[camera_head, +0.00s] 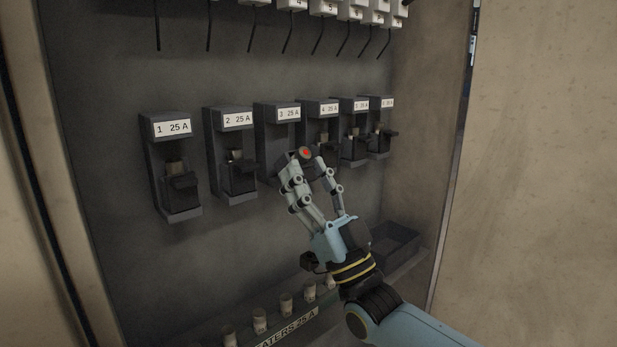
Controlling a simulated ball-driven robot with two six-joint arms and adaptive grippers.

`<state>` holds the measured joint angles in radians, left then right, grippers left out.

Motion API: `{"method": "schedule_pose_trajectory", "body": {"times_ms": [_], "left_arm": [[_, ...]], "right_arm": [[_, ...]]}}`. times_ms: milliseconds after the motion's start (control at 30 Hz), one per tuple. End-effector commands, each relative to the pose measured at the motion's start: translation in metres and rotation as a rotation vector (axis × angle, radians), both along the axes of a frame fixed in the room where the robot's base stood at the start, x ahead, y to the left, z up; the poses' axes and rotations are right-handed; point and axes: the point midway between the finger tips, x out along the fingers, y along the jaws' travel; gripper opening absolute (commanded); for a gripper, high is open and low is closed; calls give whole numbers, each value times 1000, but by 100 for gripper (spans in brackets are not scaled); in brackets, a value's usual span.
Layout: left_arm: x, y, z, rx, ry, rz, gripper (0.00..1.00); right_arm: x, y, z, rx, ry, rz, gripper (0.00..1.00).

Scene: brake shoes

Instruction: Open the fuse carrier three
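Fuse carrier three (272,143) is a dark grey holder labelled "3 25 A", third from the left in a row on the panel. My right gripper (308,156) comes up from the lower right, with its fingertips in front of this holder's right side. Its fingers close around a small dark piece with a red-orange spot, which looks like the carrier's handle part. The fingers hide the holder's lower right, so I cannot tell how far the piece stands out from it. My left gripper is not in view.
Carrier one (162,150) and carrier two (222,150) stand to the left, several more to the right. White breakers (325,8) with dark wires hang above. Below are a ledge with several pale fuses (260,320) and a dark tray (398,238). Cabinet walls flank the panel.

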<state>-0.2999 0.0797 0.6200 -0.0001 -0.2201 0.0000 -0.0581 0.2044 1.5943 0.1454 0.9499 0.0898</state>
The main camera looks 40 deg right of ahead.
Motion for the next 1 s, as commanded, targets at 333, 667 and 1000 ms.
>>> {"method": "schedule_pose_trajectory", "body": {"times_ms": [333,667,1000], "left_arm": [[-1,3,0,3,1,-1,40],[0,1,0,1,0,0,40],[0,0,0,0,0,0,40]], "right_arm": [[-1,0,-2,0,0,0,50],[-38,-3,-47,1,6,0,50],[-74,-6,-88,0,2,0,50]]}}
